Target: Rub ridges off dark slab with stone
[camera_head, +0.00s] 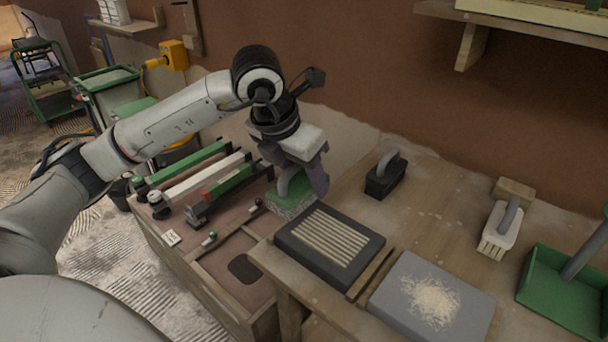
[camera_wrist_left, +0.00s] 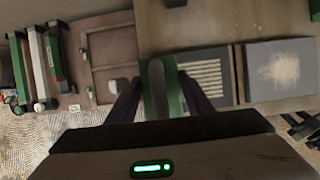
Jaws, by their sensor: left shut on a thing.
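My left gripper (camera_head: 304,178) is shut on the grey handle (camera_head: 295,184) of a rubbing stone (camera_head: 290,207) with a green back and a speckled body. The stone is beside the back left edge of the dark slab (camera_head: 312,256); I cannot tell whether it touches the bench. Several pale parallel ridges (camera_head: 328,236) stand on the slab. In the left wrist view the gripper (camera_wrist_left: 160,98) straddles the handle (camera_wrist_left: 158,88), and the slab's ridges (camera_wrist_left: 206,78) show just right of the stone. My right gripper is not in view.
A grey slab (camera_head: 392,288) with pale crumbs lies right of the dark slab, past a wooden strip (camera_head: 371,274). A black-based tool (camera_head: 385,178), a white brush (camera_head: 499,228) and a green dustpan (camera_head: 550,290) stand farther right. Levels and tools (camera_head: 205,180) lie left.

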